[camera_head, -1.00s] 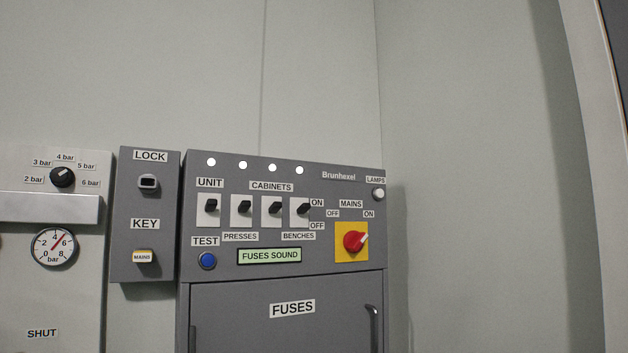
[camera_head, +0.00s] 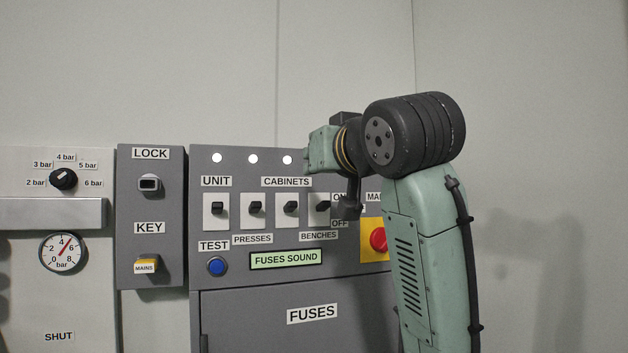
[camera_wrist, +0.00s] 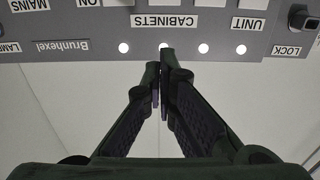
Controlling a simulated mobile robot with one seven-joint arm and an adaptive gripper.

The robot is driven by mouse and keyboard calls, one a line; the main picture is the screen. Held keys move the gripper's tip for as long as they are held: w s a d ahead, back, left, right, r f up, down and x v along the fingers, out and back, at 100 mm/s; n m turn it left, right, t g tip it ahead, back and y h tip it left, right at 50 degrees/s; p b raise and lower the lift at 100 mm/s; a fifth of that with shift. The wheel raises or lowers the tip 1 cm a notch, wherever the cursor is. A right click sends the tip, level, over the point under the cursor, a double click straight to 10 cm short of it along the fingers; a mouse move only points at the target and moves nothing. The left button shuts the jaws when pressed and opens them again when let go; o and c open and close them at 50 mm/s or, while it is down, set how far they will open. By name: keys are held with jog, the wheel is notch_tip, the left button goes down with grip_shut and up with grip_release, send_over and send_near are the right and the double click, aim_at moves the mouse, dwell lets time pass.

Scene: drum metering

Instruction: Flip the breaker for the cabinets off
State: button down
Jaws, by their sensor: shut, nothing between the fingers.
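The cabinets breaker (camera_head: 291,207) is the third black lever from the left, under the CABINETS label (camera_head: 287,182). Its lever looks up, towards the ON side, and the lamp (camera_head: 287,160) above it is lit white. In the wrist view, which is upside down, my gripper (camera_wrist: 160,62) is shut and empty. Its fingertips appear in front of the lamp row, near the CABINETS label. In the head view my wrist is at the panel's upper right, and the fingertips cannot be made out there. The breaker levers are out of the wrist view.
The unit breaker (camera_head: 217,207), presses breaker (camera_head: 255,207) and benches breaker (camera_head: 320,206) stand close beside it. My arm partly covers the red mains switch (camera_head: 378,240). A blue TEST button (camera_head: 216,266) and a FUSES SOUND display (camera_head: 286,259) are below.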

aim_at(290, 180)
jog(key=shift+w+a, duration=0.1)
jog(key=p+x, duration=0.4)
jog(key=x, duration=0.6)
jog(key=shift+w+r+p, duration=0.1)
jog(key=shift+w+p, duration=0.05)
jog(key=shift+p, duration=0.15)
jog(key=f, duration=0.1)
jog(key=s+f, duration=0.1)
jog(key=shift+s+d+f, duration=0.1)
jog(key=shift+d+f, duration=0.1)
jog(key=shift+f, duration=0.15)
jog(key=shift+s+f, duration=0.3)
jog(key=shift+f, duration=0.35)
jog(key=shift+f, duration=0.15)
jog(key=shift+f+t+b, duration=0.25)
jog(key=shift+t+b, duration=0.15)
jog(key=shift+b, duration=0.35)
jog(key=shift+s+d, duration=0.1)
jog(key=shift+t+b, duration=0.3)
jog(key=shift+b, duration=0.1)
jog(key=shift+s+f+t+y+b, duration=0.1)
jog(key=shift+t+y+b, duration=0.3)
jog(key=shift+t+b, duration=0.15)
